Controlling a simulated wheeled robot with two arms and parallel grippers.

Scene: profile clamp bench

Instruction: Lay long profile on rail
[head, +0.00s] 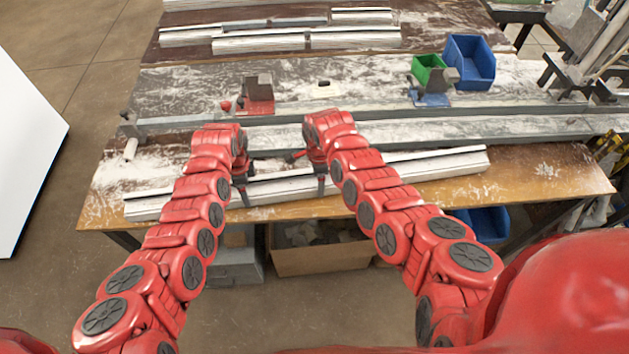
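A long pale profile (440,168) with a dark strip along its top lies near the front edge of the bench, slightly slanted, its right end farther back. The long grey rail (480,129) runs across the bench behind it. My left gripper (241,188) points down at the profile, left of its middle. My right gripper (319,176) points down at it near its middle. The dark fingers of both overlap the profile. My arms hide parts of the profile and rail, and I cannot tell whether the fingers are closed on it.
A red-based clamp (259,95) and a blue-based clamp (430,92) stand behind the rail. Green (428,68) and blue (470,62) bins stand at the back right. More profiles (355,38) lie at the back. A cardboard box (320,256) is below the bench.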

